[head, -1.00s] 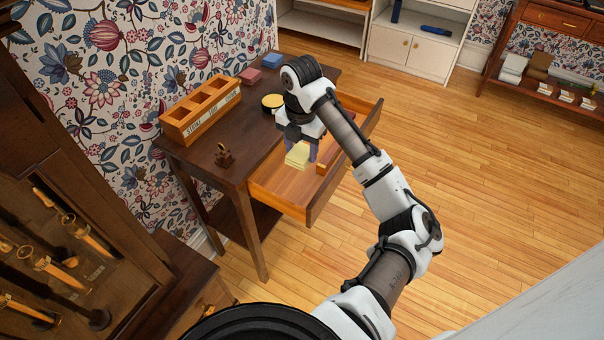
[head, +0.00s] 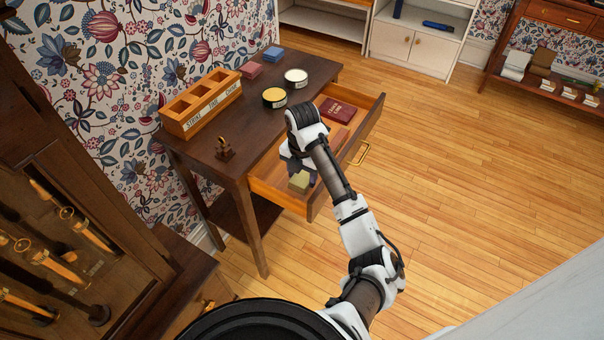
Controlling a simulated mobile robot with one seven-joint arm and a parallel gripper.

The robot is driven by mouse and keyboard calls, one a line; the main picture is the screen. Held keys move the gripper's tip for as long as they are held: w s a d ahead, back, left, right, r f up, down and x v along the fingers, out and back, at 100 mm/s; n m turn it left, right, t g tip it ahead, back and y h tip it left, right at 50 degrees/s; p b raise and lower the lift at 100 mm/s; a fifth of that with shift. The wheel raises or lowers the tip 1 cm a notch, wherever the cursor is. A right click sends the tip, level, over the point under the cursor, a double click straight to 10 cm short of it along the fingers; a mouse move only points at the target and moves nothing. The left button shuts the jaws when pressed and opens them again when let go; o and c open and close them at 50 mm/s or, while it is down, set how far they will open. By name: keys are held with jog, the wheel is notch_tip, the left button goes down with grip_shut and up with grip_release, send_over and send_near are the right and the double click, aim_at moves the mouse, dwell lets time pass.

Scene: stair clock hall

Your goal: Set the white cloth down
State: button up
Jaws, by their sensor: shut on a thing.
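My gripper (head: 304,172) is low over the near end of the open drawer (head: 267,190), its fingers pointing down. It is shut on a small pale yellow, folded-looking piece (head: 298,183); it looks yellow rather than white. Whether the piece touches the drawer floor I cannot tell. My wrist and forearm hide part of the drawer's middle. A white folded stack (head: 515,65), perhaps cloth, lies far off on the low shelf at the right.
The drawer also holds a dark red book (head: 338,110) and a brown block. On the dark table (head: 215,165) are a wooden compartment box (head: 203,105), a yellow-topped tin (head: 274,98), a white-topped tin (head: 296,78), red and blue blocks, and a small brass piece (head: 225,147).

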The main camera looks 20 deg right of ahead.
aim_at(302, 178)
jog(key=o, duration=0.9)
notch_tip(302, 178, up, 12)
jog(key=shift+p, duration=0.3)
